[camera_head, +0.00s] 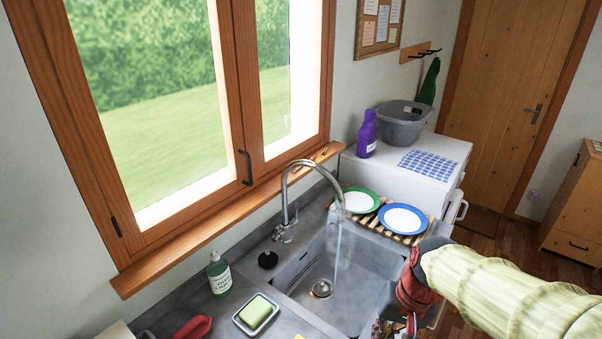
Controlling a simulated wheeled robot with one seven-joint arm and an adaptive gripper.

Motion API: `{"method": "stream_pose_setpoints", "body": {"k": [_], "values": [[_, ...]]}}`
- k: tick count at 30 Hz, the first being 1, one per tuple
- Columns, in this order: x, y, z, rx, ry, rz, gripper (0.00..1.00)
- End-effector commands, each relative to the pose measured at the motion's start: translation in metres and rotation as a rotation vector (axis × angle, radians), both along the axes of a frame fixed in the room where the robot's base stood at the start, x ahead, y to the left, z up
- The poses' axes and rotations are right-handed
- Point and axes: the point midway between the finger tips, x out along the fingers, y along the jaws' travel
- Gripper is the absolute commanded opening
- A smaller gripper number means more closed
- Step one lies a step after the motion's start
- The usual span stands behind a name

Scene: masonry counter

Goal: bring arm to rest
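My arm comes in from the right in a pale yellow cover, with a red and dark wrist section. My gripper (394,328) is at the bottom edge of the picture, beside the right front of the sink (372,262). It is small and partly cut off, so I cannot tell whether its fingers are open or shut. I see nothing clearly held in it.
Water runs from the curved tap (285,193) into the sink. Two plates, green-rimmed (358,201) and blue-rimmed (402,219), lie on a wooden rack. A soap dish (240,324) with a sponge, a green bottle (219,276) and a red object (194,328) stand left.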

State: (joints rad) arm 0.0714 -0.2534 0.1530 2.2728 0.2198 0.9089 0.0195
Motion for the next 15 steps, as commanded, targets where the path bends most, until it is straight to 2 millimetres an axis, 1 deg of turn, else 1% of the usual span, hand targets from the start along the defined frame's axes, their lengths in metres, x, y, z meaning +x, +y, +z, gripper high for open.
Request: {"method": "stream_pose_setpoints", "body": {"k": [1,3,9,12,15], "values": [[-0.011,-0.005,0.008,-0.034,-0.036,0.034,0.00],[-0.026,-0.013,0.017,-0.083,-0.080,0.076,0.00],[-0.061,-0.028,0.043,-0.193,-0.213,0.151,0.00],[-0.073,-0.029,0.056,-0.220,-0.282,0.165,0.00],[-0.079,-0.026,0.071,-0.224,-0.348,0.166,0.00]]}}
